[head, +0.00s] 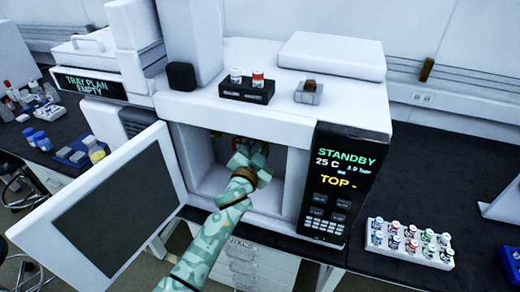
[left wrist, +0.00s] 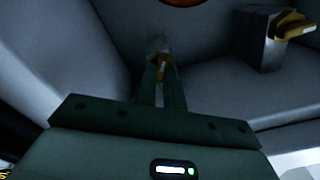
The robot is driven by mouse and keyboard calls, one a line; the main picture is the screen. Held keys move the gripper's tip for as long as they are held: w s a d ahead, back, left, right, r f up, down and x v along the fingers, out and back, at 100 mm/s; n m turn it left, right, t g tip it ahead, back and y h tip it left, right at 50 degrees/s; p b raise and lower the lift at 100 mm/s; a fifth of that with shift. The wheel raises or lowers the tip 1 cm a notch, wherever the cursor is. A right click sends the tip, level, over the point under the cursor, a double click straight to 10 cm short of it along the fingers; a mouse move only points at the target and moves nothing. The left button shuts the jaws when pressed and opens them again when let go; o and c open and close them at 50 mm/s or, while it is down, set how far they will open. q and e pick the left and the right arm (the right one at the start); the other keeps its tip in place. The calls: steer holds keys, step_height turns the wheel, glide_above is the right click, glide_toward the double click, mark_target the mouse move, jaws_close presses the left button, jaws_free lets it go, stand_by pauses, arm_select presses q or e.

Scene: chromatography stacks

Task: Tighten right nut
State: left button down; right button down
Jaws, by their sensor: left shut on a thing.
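My left gripper (head: 246,158) reaches into the open oven chamber (head: 213,185) of the white instrument. In the left wrist view its two fingers (left wrist: 161,82) are shut on a small brass nut (left wrist: 162,70) below a grey metal fitting (left wrist: 158,47). A second grey block (left wrist: 259,42) with a brass winged nut (left wrist: 294,25) stands apart to the right there. In the head view my gripper mostly hides the fittings, so I cannot tell how far the held nut is turned. My right gripper is not in view.
The oven door (head: 112,208) hangs open at the left. The display panel (head: 345,185) reads STANDBY, 25 C. A black vial holder (head: 247,94) and a grey block (head: 308,94) stand on top. A white vial rack (head: 410,245) is on the bench at right.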

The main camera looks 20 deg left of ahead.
arm_select(q)
steer(key=m, duration=0.5)
steer(key=shift+f+m, duration=0.15)
steer(key=shift+m, duration=0.15)
steer(key=m, duration=0.5)
steer(key=shift+d+f+m, duration=0.1)
steer(key=shift+m, duration=0.2)
steer(key=c, duration=1.5)
jaws_free()
steer(key=shift+s, duration=0.15)
steer(key=s, duration=1.6)
steer(key=shift+a, duration=0.25)
